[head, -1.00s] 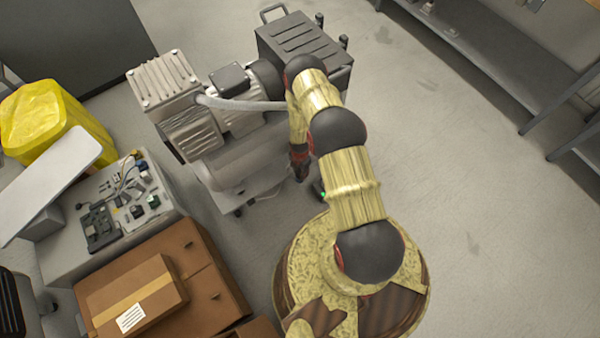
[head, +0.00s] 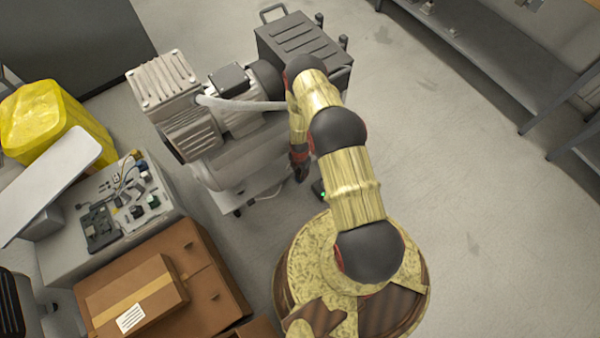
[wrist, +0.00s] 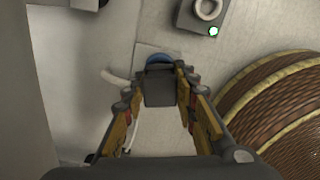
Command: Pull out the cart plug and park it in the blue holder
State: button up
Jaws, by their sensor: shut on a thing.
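In the wrist view my gripper (wrist: 160,72) is shut on the dark grey plug (wrist: 160,88), held between its fingertips. A blue rim (wrist: 160,58), which looks like the blue holder, shows just beyond the plug over a pale square patch of floor. The plug hides most of it, and I cannot tell whether the plug is inside it or above it. A pale cable (wrist: 116,78) shows left of the plug. In the head view my gripper (head: 300,172) points down beside the compressor cart (head: 228,192); the plug is not clear there.
A grey box with a round ring and green light (wrist: 205,14) lies at the upper right of the wrist view. In the head view, cardboard boxes (head: 150,295) and a parts-covered bench (head: 70,250) stand left. Open floor (head: 450,200) lies right.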

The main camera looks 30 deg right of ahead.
aim_at(300, 171)
jog(key=shift+f, duration=0.55)
jog(key=o, duration=0.9)
jog(key=shift+r+p, duration=3.55)
jog(key=shift+r, duration=1.95)
